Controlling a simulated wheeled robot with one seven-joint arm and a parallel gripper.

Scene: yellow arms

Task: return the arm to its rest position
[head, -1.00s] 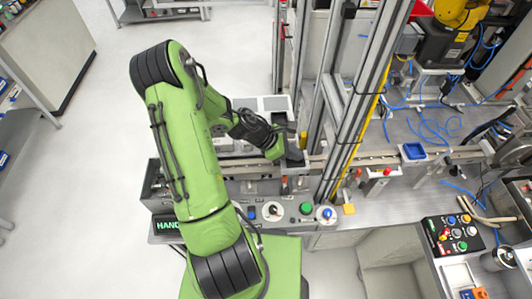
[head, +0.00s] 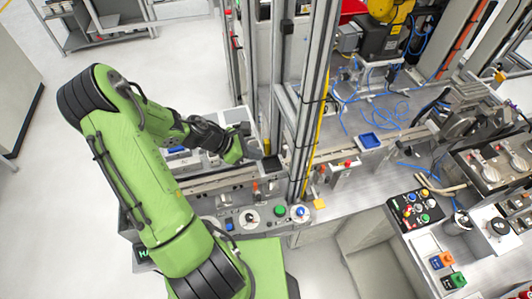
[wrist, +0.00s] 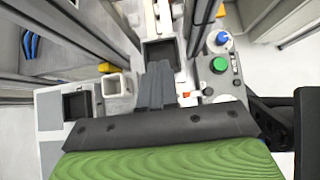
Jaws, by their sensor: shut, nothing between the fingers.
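My green arm (head: 138,170) reaches up from the bottom of the head view and bends over the grey workstation. My gripper (head: 252,149) is at its far end, above the bench and just left of the metal uprights. In the wrist view my gripper's dark fingers (wrist: 158,82) are shut together with nothing between them. Their tips point at a black square open box (wrist: 160,53), and I cannot tell the height between them. No held object shows.
Metal uprights (head: 305,110) stand close right of my gripper. A control panel with a green button (head: 280,211) lies in front. Open floor (head: 150,60) lies at the left.

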